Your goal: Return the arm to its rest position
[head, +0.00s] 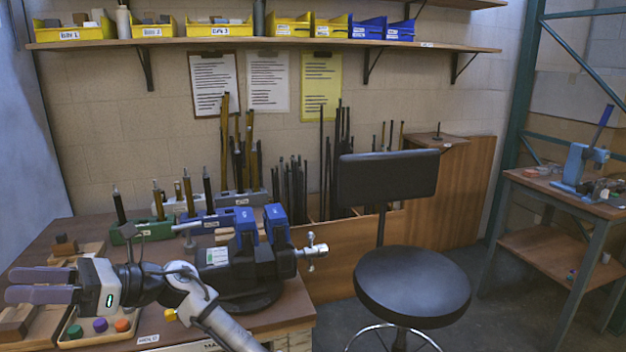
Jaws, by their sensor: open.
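My gripper (40,285) is at the lower left, above the left part of the workbench (195,330). Its two purple-grey fingers point left and stand apart, with nothing between them. My arm (200,305) reaches in from the bottom of the picture, folded low over the bench. The gripper is to the left of a dark vise (255,262) with blue jaws. A tray (72,340) with small coloured pieces lies below and in front of the gripper. I cannot tell the exact height of the gripper above the bench.
Green, blue and grey racks with upright rods stand behind my arm; the green rack (140,232) is nearest. Wooden blocks (15,322) lie at the bench's left edge. A black stool (412,285) stands right of the bench. A shelf (270,42) with yellow and blue bins hangs above.

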